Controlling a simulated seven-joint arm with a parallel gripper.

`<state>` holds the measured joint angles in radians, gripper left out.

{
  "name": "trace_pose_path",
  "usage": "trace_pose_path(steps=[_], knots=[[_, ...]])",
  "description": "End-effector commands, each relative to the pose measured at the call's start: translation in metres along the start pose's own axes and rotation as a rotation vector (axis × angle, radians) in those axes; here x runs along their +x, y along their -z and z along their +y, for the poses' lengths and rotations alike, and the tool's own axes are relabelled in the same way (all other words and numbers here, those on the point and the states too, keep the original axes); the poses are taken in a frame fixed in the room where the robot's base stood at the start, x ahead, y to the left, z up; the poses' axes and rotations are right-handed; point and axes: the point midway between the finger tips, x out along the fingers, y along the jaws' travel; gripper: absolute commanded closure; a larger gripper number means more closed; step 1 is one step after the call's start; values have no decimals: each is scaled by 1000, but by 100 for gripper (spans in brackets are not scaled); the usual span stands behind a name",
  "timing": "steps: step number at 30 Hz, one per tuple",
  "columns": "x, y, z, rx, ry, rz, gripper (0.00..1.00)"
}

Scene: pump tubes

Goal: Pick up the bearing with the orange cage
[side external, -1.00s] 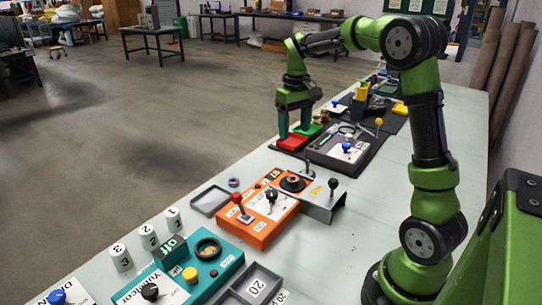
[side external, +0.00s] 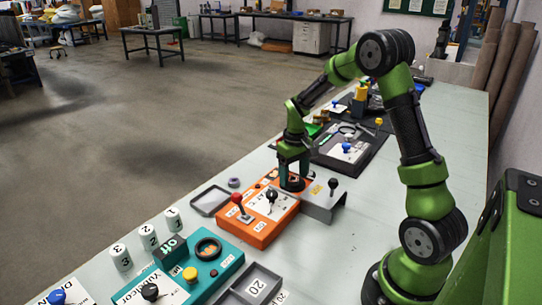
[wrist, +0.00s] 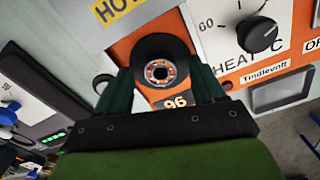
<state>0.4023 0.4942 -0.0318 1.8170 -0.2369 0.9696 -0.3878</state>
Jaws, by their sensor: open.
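The bearing with the orange cage (wrist: 160,72) shows in the wrist view as a small metal ring with orange between its inner and outer rings. It lies on a round black disc (wrist: 160,44) on the orange heater box (side external: 258,222). My gripper (wrist: 162,78) is open, with one dark green finger on each side of the bearing. I cannot tell whether the fingers touch it or the disc. In the side external view my gripper (side external: 293,183) is low over the far end of the box, and its fingers hide the bearing.
A grey bracket (side external: 322,205) with a black-knobbed lever stands close to the right. The red-knobbed lever (side external: 238,200) rises nearer the camera. A teal box (side external: 190,265) sits in front.

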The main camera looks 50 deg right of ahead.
Motion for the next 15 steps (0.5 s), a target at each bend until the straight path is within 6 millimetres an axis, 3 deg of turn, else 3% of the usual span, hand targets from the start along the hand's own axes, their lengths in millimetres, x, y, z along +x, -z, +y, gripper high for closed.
trace_pose_path(steps=[10, 15], knots=[[8, 0, 0, 1, 0, 1, 33], [8, 0, 0, 1, 0, 1, 59]])
